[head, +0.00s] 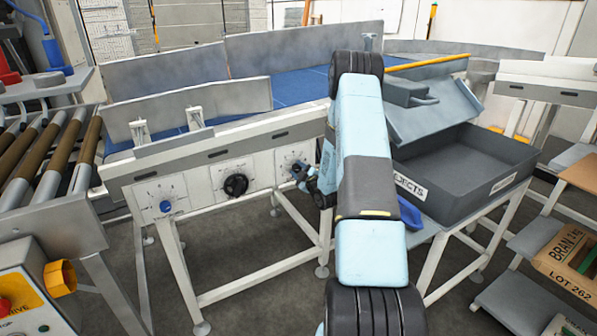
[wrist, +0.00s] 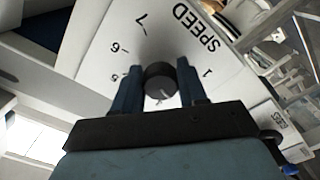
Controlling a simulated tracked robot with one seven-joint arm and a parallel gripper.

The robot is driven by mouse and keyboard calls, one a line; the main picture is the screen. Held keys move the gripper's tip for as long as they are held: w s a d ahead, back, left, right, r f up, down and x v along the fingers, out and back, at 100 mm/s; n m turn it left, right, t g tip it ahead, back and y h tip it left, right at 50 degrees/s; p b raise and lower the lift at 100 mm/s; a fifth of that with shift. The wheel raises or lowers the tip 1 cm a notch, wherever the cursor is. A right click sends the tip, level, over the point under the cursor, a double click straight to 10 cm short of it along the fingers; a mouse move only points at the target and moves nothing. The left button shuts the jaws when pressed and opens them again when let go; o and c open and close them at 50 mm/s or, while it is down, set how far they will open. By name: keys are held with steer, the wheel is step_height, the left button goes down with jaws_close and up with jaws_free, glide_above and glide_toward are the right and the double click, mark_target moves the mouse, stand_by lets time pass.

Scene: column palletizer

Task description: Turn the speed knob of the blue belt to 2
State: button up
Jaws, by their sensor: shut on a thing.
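The blue belt (head: 300,88) runs behind a pale frame with three dial plates on its front. In the wrist view, my gripper (wrist: 160,85) is shut on a dark round knob (wrist: 160,78), one finger on each side. The dial plate (wrist: 120,45) around it reads SPEED, with 7, 6 and 5 on the left and 1 on the right. A thin pale mark shows on the knob's near side; the 2 is hidden. In the head view, my gripper (head: 304,174) is at the rightmost dial plate (head: 290,157), and its knob is hidden.
A blue knob (head: 166,206) and a larger black knob (head: 236,185) sit on the other dials, to the left. A grey rejects bin (head: 465,165) stands right of my arm.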

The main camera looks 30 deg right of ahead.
steer(key=shift+s+f, duration=0.1)
steer(key=shift+f, duration=0.1)
steer(key=o, duration=0.8)
steer(key=shift+c, duration=0.2)
steer(key=shift+o, duration=1.3)
steer(key=shift+r, duration=0.1)
steer(key=s, duration=1.3)
steer(key=shift+s+d, duration=0.25)
steer(key=shift+s, duration=0.1)
